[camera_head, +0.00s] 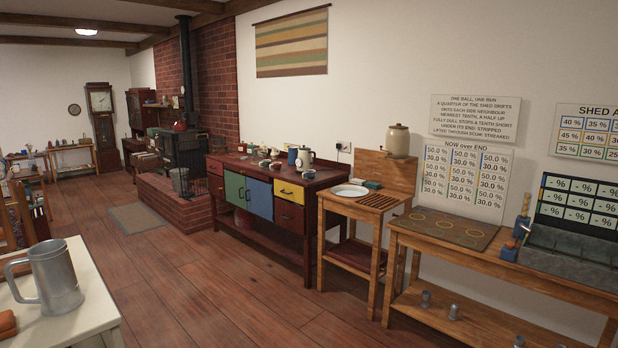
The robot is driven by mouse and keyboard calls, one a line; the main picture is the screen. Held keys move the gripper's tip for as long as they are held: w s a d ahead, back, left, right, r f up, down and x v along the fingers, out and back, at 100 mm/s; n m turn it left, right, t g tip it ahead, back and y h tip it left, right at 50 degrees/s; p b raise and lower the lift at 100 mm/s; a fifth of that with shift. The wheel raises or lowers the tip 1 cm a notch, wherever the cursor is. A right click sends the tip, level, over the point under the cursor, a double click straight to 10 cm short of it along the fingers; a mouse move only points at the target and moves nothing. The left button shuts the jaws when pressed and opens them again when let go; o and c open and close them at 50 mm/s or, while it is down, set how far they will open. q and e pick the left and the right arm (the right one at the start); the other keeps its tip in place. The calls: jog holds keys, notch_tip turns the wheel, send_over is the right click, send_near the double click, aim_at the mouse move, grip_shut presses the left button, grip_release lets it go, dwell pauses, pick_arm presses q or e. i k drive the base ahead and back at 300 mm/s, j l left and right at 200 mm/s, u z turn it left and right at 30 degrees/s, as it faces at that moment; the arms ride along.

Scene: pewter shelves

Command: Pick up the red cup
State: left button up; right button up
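I cannot make out a red cup for sure. Several small cups and dishes stand on the dark red sideboard (330,176) against the wall, too small to tell apart by colour. A small red vessel, like a kettle, (180,126) sits on the black stove (184,150) farther back. Neither of my grippers is in view.
A pewter tankard (55,277) stands on a white table (88,312) at the near left. A wooden stand (345,210) holds a white plate (349,191). A workbench (440,258) stands at the right. The wooden floor (200,285) between is clear.

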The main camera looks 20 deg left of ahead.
aim_at(277, 167)
jog(key=i+j, duration=0.35)
jog(key=i, duration=0.15)
jog(key=i+j+u, duration=0.1)
jog(key=i+j, duration=0.5)
jog(key=i, duration=0.35)
jog(key=i+j+u, duration=0.1)
jog(key=i+j, duration=0.2)
jog(key=i, duration=0.2)
jog(key=i+j, duration=0.3)
jog(key=i, duration=0.25)
jog(key=i+j+u, duration=0.1)
jog(key=i+j, duration=0.15)
jog(key=i, duration=0.25)
